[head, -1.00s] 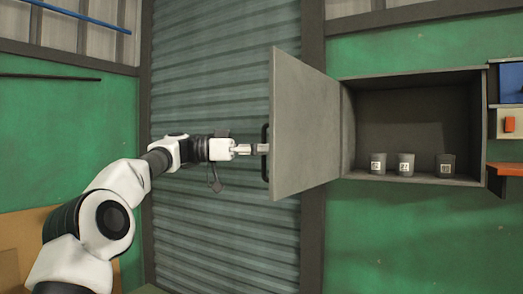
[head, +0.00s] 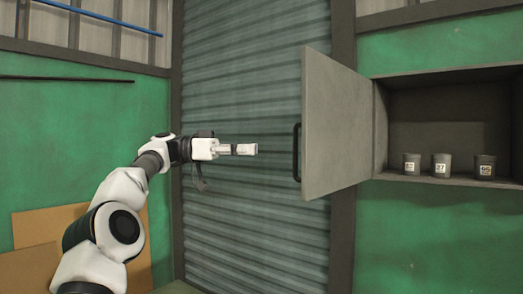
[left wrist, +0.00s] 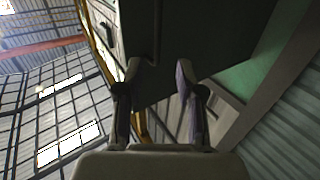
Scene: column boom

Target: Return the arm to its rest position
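My left gripper (head: 250,149) points right in the head view, in front of the grey shutter. It is clear of the dark handle (head: 297,153) on the cabinet door (head: 335,125), with a gap between them. In the left wrist view its two fingers (left wrist: 159,72) stand apart with nothing between them. The door stands swung open to the left of the wall cabinet. The dark door panel also shows ahead of the fingers in the left wrist view (left wrist: 205,30). My right gripper is in neither view.
The open cabinet (head: 440,120) holds three grey labelled cups in a row on its floor: one left (head: 411,164), one middle (head: 441,164), one right (head: 484,167). Brown boards (head: 35,225) lean on the green wall at left. The space before the shutter (head: 250,220) is clear.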

